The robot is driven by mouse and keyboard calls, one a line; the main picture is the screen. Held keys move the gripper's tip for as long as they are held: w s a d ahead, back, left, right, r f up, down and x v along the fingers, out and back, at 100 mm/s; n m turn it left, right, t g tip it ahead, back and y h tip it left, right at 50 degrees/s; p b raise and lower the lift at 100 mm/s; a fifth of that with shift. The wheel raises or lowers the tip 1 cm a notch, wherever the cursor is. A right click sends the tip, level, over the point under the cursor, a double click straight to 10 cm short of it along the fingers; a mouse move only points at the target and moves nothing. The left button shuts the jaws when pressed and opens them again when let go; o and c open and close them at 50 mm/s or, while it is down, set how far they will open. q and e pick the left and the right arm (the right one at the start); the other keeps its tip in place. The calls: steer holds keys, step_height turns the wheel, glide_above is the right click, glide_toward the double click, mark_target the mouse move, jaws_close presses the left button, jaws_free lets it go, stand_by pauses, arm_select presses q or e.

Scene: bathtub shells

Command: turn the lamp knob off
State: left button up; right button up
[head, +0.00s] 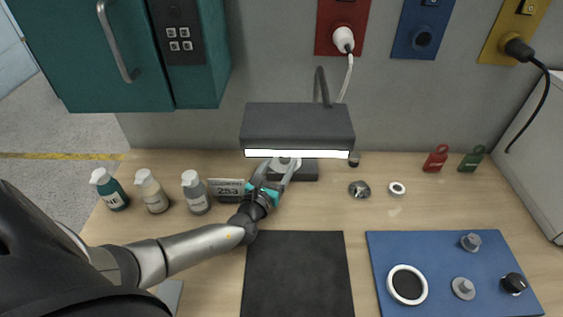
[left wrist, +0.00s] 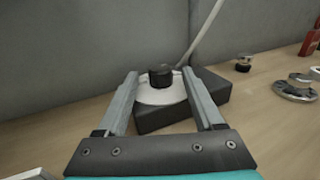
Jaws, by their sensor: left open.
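The dark grey desk lamp (head: 298,124) stands at the back of the wooden table, and its long light bar glows white. Its dark base (head: 305,170) sits under the shade and also shows in the left wrist view (left wrist: 212,98). A black knob (left wrist: 161,76) stands on a white disc (left wrist: 158,95) on that base. In the head view the shade hides the knob. My left gripper (head: 281,164) is open and empty at the base, and in the left wrist view its fingers (left wrist: 160,76) lie either side of the disc, the knob between their tips. I cannot tell whether they touch it. My right gripper is out of view.
Several bottles (head: 153,191) and a small sign (head: 227,189) stand left of my left arm. A black mat (head: 297,275) lies in front, with a blue mat (head: 381,246) bearing knobs at right. A teal cabinet (head: 95,55) hangs upper left.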

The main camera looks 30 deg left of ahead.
arm_select(q)
steer(key=shift+w, duration=0.5)
steer(key=shift+a, duration=0.1)
steer(key=shift+c, duration=0.4)
jaws_close()
